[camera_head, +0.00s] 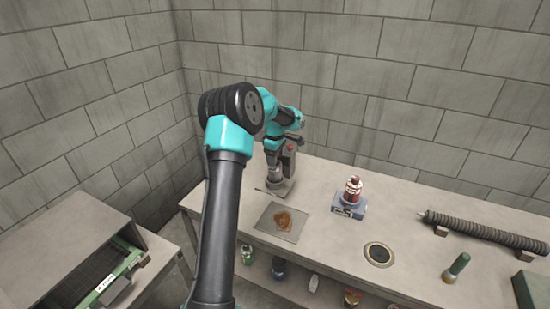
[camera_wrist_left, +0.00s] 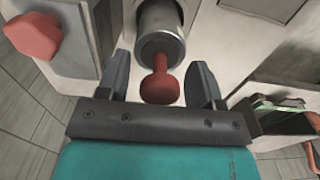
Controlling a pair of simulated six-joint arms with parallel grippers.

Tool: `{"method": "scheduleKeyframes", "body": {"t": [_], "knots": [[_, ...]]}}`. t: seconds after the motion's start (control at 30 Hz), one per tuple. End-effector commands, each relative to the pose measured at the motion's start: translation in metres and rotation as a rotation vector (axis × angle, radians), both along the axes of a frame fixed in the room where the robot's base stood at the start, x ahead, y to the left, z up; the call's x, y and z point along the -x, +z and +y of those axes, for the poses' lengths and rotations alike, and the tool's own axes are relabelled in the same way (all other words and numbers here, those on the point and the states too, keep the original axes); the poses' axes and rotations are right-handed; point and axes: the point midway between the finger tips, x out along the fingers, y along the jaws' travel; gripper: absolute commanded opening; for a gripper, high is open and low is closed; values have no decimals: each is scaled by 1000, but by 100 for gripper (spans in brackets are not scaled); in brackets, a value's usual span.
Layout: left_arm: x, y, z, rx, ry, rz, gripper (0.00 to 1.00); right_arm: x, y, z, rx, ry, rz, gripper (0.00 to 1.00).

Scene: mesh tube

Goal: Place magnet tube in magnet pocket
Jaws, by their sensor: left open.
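My left gripper (camera_head: 286,140) is at a grey upright device (camera_head: 278,180) at the back left of the bench. In the left wrist view my left gripper (camera_wrist_left: 160,72) is open, its fingers on either side of a red knob (camera_wrist_left: 160,85) on the end of a metal cylinder (camera_wrist_left: 160,35). I cannot tell whether the fingers touch the knob. I cannot tell which thing is the magnet tube or magnet pocket. My right gripper is not visible.
A flat grey plate with a brown heap (camera_head: 282,222), a red-and-white bottle on a blue block (camera_head: 350,200) and a long ribbed tube (camera_head: 485,233) are on the bench (camera_head: 330,240). Bottles stand below. A side unit (camera_head: 60,250) holds a green-edged drawer.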

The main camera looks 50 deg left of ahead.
Motion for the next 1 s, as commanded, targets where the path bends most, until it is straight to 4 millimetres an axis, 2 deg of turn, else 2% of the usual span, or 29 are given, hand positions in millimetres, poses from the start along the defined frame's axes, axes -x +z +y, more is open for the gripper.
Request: {"method": "scheduleKeyframes", "body": {"t": [0.17, 0.5, 0.7, 0.83, 1.0], "knots": [[0, 17, 0, -1, 0, -2, 60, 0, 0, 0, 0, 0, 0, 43], [0, 79, 0, -2, 0, -3, 60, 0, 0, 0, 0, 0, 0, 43], [-1, 109, 0, -1, 0, -1, 60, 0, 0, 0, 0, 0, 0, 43], [0, 119, 0, -1, 0, -1, 60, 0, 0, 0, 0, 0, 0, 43], [0, 121, 0, 0, 0, 0, 60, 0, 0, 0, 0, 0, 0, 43]]}}
